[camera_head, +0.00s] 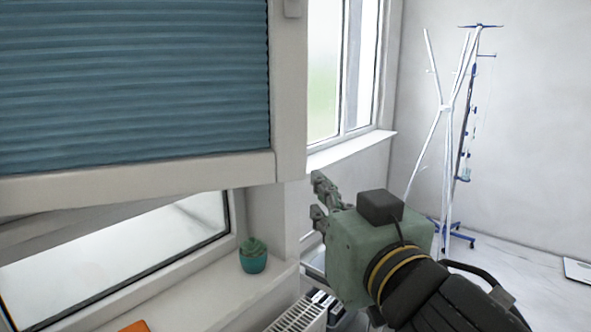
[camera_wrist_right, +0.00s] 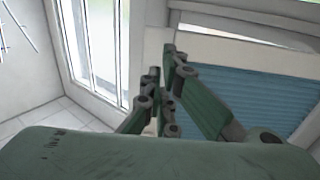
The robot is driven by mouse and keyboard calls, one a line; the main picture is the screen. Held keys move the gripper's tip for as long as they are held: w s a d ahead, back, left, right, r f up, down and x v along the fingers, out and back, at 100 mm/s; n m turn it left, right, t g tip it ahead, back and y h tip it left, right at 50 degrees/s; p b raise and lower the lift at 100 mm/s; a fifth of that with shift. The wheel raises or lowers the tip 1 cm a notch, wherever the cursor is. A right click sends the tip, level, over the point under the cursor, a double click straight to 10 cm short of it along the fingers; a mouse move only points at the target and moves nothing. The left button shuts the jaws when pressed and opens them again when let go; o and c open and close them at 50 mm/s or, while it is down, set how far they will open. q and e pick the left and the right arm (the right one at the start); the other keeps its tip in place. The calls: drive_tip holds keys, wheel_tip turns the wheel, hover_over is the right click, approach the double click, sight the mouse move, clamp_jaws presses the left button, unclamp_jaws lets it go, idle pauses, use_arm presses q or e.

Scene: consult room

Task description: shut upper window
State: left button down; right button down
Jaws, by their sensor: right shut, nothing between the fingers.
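The upper window (camera_head: 140,170) fills the upper left of the head view, a white frame with a blue pleated blind (camera_head: 130,80). It stands swung out from the wall at an angle, above a lower window (camera_head: 120,255). In the right wrist view the blue blind (camera_wrist_right: 258,95) and the pale frame show behind the fingers. My right gripper (camera_head: 318,200) is shut and empty, just right of the window frame's lower right corner in the head view; I cannot tell whether it touches the frame. It also shows in the right wrist view (camera_wrist_right: 160,85). My left gripper is not in view.
A cactus in a teal pot (camera_head: 253,256) stands on the windowsill (camera_head: 215,295) below. An orange thing (camera_head: 134,326) lies at the sill's near end. A radiator (camera_head: 298,316) is below. A coat stand (camera_head: 445,110) and drip stand (camera_head: 466,150) stand far right, with bare floor nearby.

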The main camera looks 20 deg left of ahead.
sight(290, 164)
drive_tip(key=p+x, duration=0.3)
drive_tip(key=x, duration=0.8)
drive_tip(key=shift+w+a+r+p, duration=0.15)
drive_tip(key=shift+w+a+p, duration=0.15)
drive_tip(key=shift+p, duration=0.1)
drive_tip(key=shift+w+a, duration=0.3)
drive_tip(key=shift+w, duration=0.15)
drive_tip(key=shift+w, duration=0.1)
